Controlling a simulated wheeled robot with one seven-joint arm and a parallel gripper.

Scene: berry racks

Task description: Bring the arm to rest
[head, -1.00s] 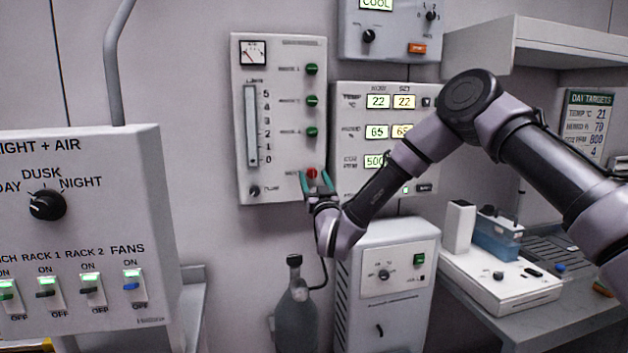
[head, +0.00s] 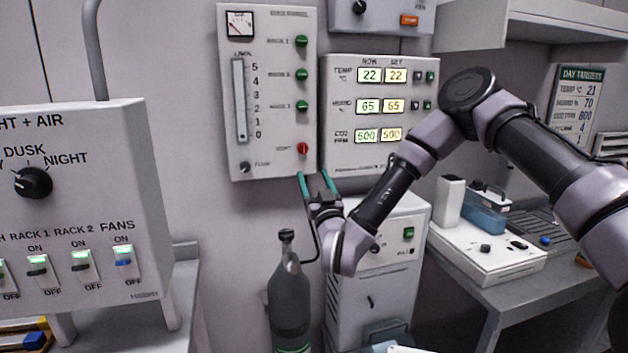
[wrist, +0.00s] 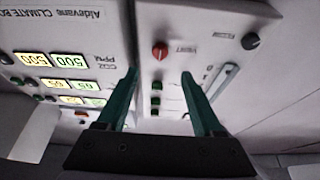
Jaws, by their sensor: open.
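My gripper (head: 315,180) is open and empty, with two green fingers pointing up. In the head view it is just below the lower edge of the tall wall panel (head: 230,110) and the climate panel (head: 345,160) beside it. In the wrist view my gripper (wrist: 158,95) shows its two fingers spread apart, with the red knob (wrist: 160,50) of the tall panel beyond them. My arm reaches in from the right with its elbow bent high. Nothing is held between the fingers.
A light and air box (head: 90,220) with a dial and switches stands at the left. A grey bottle (head: 289,305) and a white cabinet (head: 365,320) stand below my gripper. A bench (head: 520,300) with a white device (head: 490,255) is at the right, under a shelf (head: 545,35).

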